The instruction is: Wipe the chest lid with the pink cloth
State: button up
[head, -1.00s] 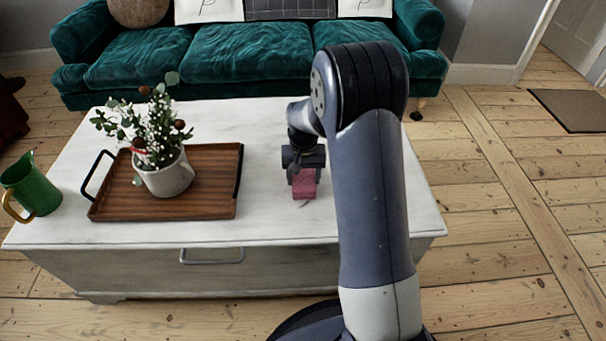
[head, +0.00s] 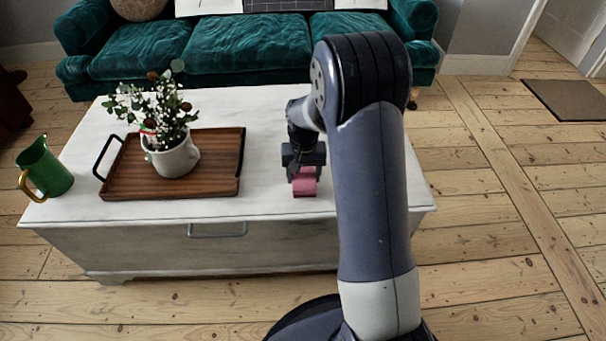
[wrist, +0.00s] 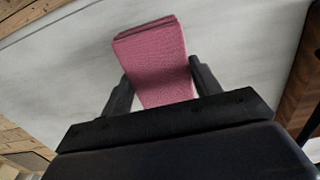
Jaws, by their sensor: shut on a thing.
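The white wooden chest (head: 262,208) stands on the floor with its pale lid (head: 268,130) shut. The folded pink cloth (head: 304,188) is at the right part of the lid, near the front edge. My gripper (head: 304,172) is above the lid and shut on the cloth. In the wrist view the cloth (wrist: 157,60) sticks out between the two black fingers (wrist: 162,92), with the lid (wrist: 235,40) behind it. I cannot tell whether the cloth touches the lid.
A wooden tray (head: 215,180) holding a white mug (head: 174,158) of flowers covers the lid's left middle. A green jug (head: 48,170) stands at the lid's left end. The teal sofa (head: 240,45) is behind. The lid between tray and gripper is clear.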

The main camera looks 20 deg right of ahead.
jog(key=shift+w+r+p, duration=0.1)
jog(key=shift+r+p, duration=2.2)
jog(key=shift+r, duration=1.05)
